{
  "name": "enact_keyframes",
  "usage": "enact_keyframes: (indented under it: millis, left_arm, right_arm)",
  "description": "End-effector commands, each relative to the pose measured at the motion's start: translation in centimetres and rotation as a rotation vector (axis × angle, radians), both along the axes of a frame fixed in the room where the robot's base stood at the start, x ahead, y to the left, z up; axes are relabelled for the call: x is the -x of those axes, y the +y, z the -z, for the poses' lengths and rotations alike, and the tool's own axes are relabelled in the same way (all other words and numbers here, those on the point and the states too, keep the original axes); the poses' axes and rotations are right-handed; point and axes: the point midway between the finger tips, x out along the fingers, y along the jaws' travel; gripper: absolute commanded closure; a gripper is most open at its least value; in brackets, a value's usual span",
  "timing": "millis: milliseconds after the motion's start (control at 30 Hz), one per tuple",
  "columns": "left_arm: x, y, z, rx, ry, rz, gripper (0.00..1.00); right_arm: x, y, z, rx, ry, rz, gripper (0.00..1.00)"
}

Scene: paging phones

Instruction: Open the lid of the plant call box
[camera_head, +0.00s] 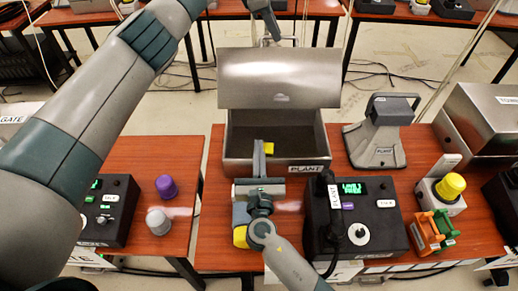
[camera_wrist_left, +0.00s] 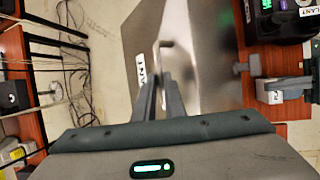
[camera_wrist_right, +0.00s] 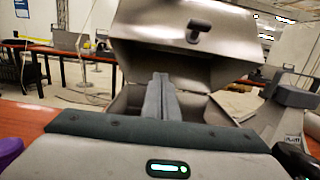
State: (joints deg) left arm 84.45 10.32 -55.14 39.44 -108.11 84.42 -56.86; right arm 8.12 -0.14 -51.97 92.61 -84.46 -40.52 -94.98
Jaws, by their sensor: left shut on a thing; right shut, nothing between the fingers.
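The plant call box (camera_head: 247,160) is a grey metal box labelled PLANT at the table's back. Its lid (camera_head: 280,72) stands raised at the rear, leaving the dark inside visible from the front. The raised lid also shows in the right wrist view (camera_wrist_right: 180,58). My left gripper (camera_head: 275,38) is at the lid's top edge, shut on part of the lid; the exact grip point is unclear. In the left wrist view its fingers (camera_wrist_left: 163,80) lie close to the lid's label. My right gripper (camera_head: 259,147) is shut and empty, in front of the box opening.
A black PLANT phone (camera_head: 390,240) stands right of my right gripper, with a grey PLANT stand (camera_head: 380,135) behind it. A yellow-topped button (camera_head: 450,187) and an orange-green holder (camera_head: 432,231) are further right. A purple knob (camera_head: 166,186) is on the left table.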

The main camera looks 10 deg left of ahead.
Motion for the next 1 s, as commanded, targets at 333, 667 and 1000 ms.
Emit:
enact_keyframes:
  millis: [333,667,1000]
  left_arm:
    - [0.1,0.1,0.6,-0.004,0.007,-0.002,1.0]
    - [0.1,0.1,0.6,-0.004,0.007,-0.002,1.0]
    - [0.1,0.1,0.6,-0.004,0.008,-0.002,1.0]
  right_arm:
    - [-6.1,1.3,-0.8,0.0,-0.001,0.0,1.0]
    - [-8.7,1.9,-3.4,-0.002,-0.001,0.0,1.0]
    - [-9.1,1.9,-3.8,-0.001,0.001,0.0,1.0]
